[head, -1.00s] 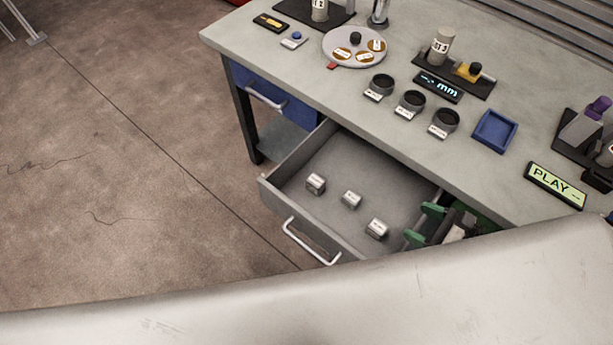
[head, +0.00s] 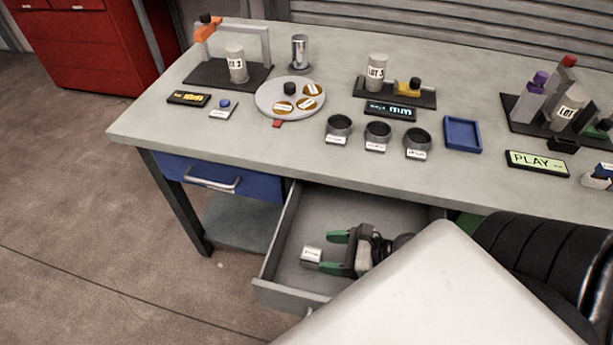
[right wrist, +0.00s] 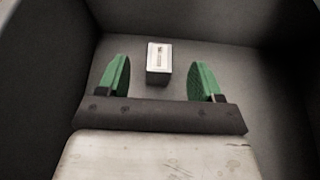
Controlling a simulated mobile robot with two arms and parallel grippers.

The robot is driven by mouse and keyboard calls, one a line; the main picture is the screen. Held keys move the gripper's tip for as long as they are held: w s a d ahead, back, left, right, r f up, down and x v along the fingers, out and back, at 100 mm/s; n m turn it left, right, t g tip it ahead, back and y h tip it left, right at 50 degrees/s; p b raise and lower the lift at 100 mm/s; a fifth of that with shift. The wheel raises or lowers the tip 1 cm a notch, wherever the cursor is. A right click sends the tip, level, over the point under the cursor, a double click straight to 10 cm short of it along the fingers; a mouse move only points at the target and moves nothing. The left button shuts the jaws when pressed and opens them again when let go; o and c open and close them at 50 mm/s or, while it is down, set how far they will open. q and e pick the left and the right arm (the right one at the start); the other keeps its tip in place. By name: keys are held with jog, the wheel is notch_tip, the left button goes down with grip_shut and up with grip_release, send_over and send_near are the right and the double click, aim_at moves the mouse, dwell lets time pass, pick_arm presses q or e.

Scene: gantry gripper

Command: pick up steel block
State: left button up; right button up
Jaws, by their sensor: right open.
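A small silvery metal block (head: 311,254) with a pale label sits on the floor of the open grey drawer (head: 282,235); its lettering is too small to read. My right gripper (head: 316,251) is inside the drawer, open and empty, with green fingers pointing at this block. In the right wrist view the block (right wrist: 158,64) appears centred between the two green fingertips (right wrist: 160,72), with a gap on each side and no visible contact. Any other blocks in the drawer are hidden behind my arm. My left gripper is not in view.
The drawer walls enclose the gripper closely. A closed blue drawer (head: 215,172) is at left.

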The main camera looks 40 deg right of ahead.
aim_at(305, 251)
jog(key=x, duration=0.7)
jog(key=shift+f+p, duration=0.3)
jog(key=shift+p, duration=0.05)
jog(key=shift+c, duration=0.2)
jog(key=shift+d, duration=0.1)
grip_shut()
